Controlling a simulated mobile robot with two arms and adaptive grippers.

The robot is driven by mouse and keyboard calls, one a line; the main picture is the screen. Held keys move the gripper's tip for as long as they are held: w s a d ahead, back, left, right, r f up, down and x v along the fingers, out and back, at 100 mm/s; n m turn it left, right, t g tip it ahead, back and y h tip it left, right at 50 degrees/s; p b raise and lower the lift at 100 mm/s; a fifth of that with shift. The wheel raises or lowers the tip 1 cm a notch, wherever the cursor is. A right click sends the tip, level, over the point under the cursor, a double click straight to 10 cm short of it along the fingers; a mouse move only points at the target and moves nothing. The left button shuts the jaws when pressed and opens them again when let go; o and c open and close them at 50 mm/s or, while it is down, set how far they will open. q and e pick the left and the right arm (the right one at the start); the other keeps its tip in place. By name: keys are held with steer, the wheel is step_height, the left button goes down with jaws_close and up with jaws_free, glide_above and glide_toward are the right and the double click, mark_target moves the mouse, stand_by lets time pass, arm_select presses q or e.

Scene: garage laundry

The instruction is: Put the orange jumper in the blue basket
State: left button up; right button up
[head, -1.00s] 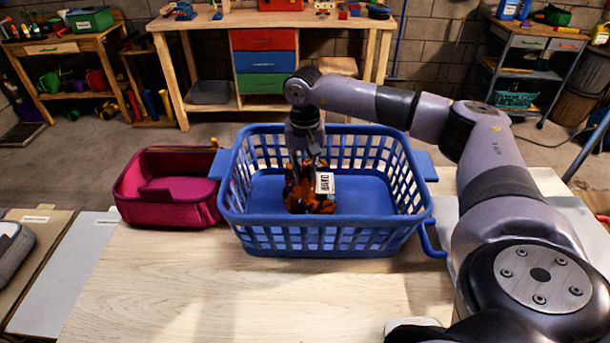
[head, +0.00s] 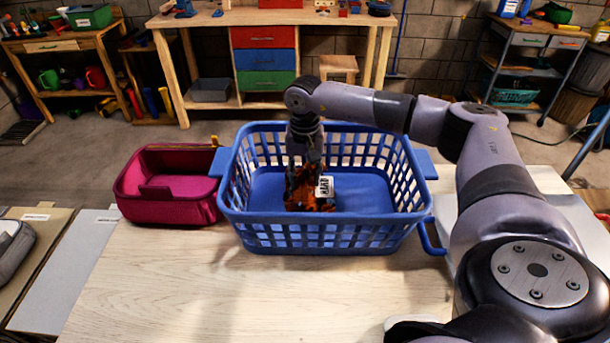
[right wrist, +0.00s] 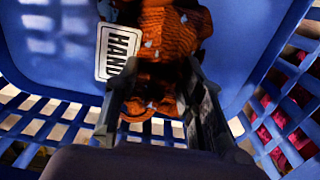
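The orange jumper (head: 303,196), a bunched dark-patterned knit with a white tag, is inside the blue basket (head: 330,238), low and left of its middle. In the right wrist view the jumper (right wrist: 170,35) sits between the fingers, its tag reading HAND. My right gripper (head: 305,168) reaches down into the basket and its two fingers (right wrist: 160,82) press on the knit from both sides. The jumper's underside is hidden, so I cannot tell how fully it rests on the basket floor. My left gripper is out of view.
A magenta fabric bin (head: 170,205) stands close to the basket's left side. The pale wooden table (head: 200,290) is clear in front. The basket's slatted walls surround my right gripper. A workbench with coloured drawers (head: 265,60) stands behind, across the floor.

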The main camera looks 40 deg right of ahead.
steer(key=shift+r, duration=0.5)
step_height(320, 180, up, 11)
steer(key=b, duration=0.2)
steer(key=shift+r, duration=0.15)
